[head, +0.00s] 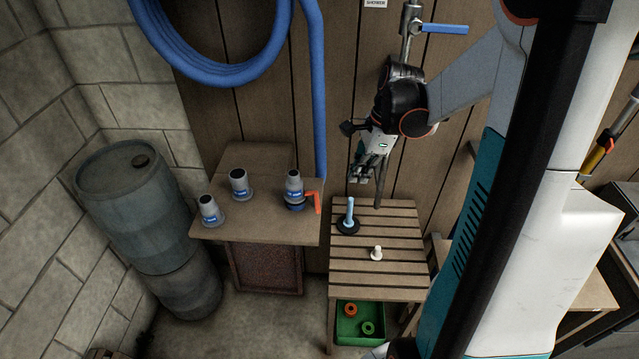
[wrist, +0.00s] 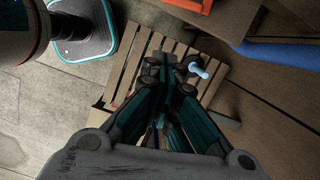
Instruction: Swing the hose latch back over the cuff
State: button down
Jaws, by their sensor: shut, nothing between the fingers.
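The orange latch (head: 314,199) sticks out to the right of the blue cuff (head: 295,205) under a grey fitting (head: 293,184) on the wooden ledge. It is bent, with one part pointing down at the ledge's right edge. The latch lies beside the cuff, not across its front. My gripper (head: 367,177) is shut and empty, right of the latch and above the slatted bench. In the wrist view my gripper (wrist: 168,68) points down at the bench. An orange piece shows at that view's top edge; I cannot tell whether it is the latch.
Two more grey fittings (head: 239,184) (head: 211,210) stand on the ledge (head: 262,229). A blue hose (head: 314,100) hangs behind. The slatted bench (head: 392,223) holds a blue-handled tool (head: 349,217) and a white knob (head: 376,253). A green bin (head: 347,335) sits below; a barrel (head: 132,220) stands left.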

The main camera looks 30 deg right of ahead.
jog(key=w+a+f+b, duration=0.2)
jog(key=a+f, duration=0.3)
jog(key=f, duration=0.5)
jog(key=shift+w+a, duration=0.25)
jog(key=shift+a, duration=0.15)
jog(key=shift+w+a+b, duration=0.1)
jog(key=shift+a+b, duration=0.55)
jog(key=shift+a, duration=0.35)
jog(key=shift+w, duration=0.1)
